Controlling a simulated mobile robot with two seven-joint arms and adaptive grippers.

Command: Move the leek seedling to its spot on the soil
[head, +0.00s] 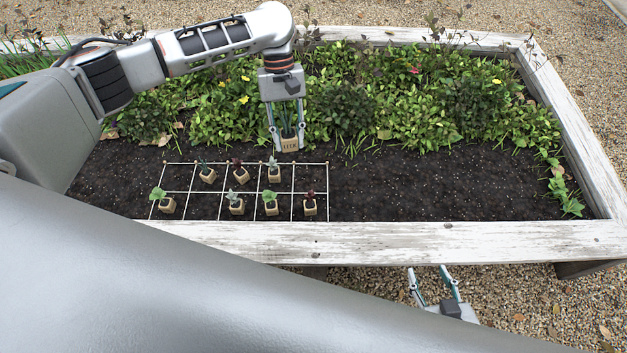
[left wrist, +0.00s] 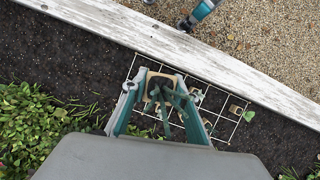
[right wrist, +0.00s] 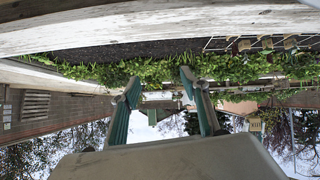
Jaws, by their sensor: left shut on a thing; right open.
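My left gripper (head: 288,148) is shut on the leek seedling (head: 289,144), a tan pot marked LEEK with dark green leaves. It holds the pot upright, seemingly above the soil, near the grid's back edge towards its right end. In the left wrist view the pot (left wrist: 152,77) sits between the fingers, leaves partly hiding it. The white string grid (head: 328,185) lies on dark soil in two rows of cells. Its back-left, back-right and second front cells look bare. My right gripper (head: 432,283) is open and empty outside the bed's front board.
Several potted seedlings stand in other cells, including a broad-leaved one (head: 167,204) and a dark red one (head: 310,206). Leafy plants (head: 420,105) fill the back of the bed. A white wooden board (head: 450,238) edges the front. Soil right of the grid (head: 430,190) is clear.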

